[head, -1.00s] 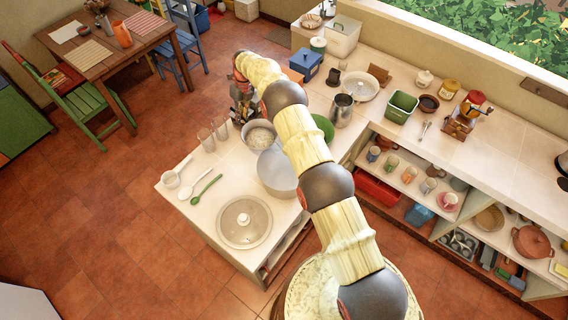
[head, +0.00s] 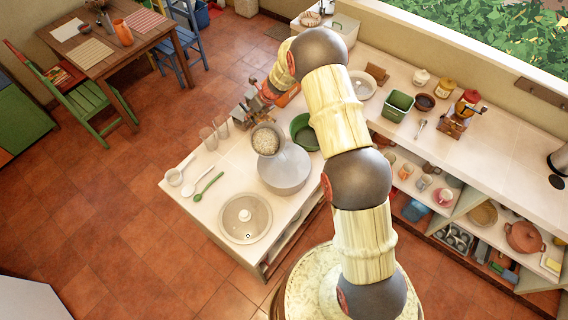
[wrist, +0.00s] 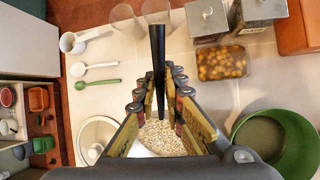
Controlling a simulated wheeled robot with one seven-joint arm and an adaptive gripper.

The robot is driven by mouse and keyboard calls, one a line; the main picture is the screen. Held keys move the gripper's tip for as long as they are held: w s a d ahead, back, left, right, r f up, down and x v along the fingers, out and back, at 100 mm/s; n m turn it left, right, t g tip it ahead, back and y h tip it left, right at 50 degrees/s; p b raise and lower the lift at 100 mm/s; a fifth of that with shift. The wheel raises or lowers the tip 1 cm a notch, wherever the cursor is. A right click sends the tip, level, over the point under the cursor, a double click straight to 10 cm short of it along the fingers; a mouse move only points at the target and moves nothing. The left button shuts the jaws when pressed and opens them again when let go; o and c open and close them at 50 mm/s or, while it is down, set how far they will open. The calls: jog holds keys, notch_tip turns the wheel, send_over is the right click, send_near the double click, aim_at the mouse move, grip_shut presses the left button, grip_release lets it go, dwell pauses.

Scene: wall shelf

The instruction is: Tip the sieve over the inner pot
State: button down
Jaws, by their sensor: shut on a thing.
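The sieve (head: 266,140) is full of pale grains and hangs over the upper-left part of the grey inner pot (head: 285,173), partly covering it. The sieve looks tilted in the head view; I cannot tell whether it touches the rim. My gripper (head: 250,112) is at the sieve's far side, partly hidden by my arm. In the wrist view, my gripper (wrist: 160,100) is shut on the sieve's black handle (wrist: 158,60), and the grains (wrist: 160,138) show between and below the fingers. No falling grains can be made out.
A green bowl (head: 305,131) stands right of the sieve. Glasses (head: 208,138) stand to its left. A measuring cup (head: 174,177), white spoon (head: 197,192), green spoon (head: 208,187) and round lid (head: 245,218) lie near the left and front counter edges. Canisters (wrist: 207,20) stand behind.

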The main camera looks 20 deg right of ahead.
aim_at(253, 120)
jog(key=shift+s+d+r, duration=0.1)
jog(key=shift+s+d, duration=0.05)
jog(key=shift+s, duration=0.1)
jog(key=shift+s+d+r+t+y, duration=0.2)
jog(key=shift+s+d+t+y, duration=0.15)
jog(key=shift+s, duration=0.35)
jog(key=shift+s+d+r+t, duration=0.2)
jog(key=shift+s+d+t, duration=0.1)
jog(key=shift+s+t, duration=0.2)
jog(key=shift+s+d+r+y, duration=0.15)
jog(key=shift+s+r+y, duration=0.1)
jog(key=shift+s+r, duration=0.15)
jog(key=shift+t, duration=0.25)
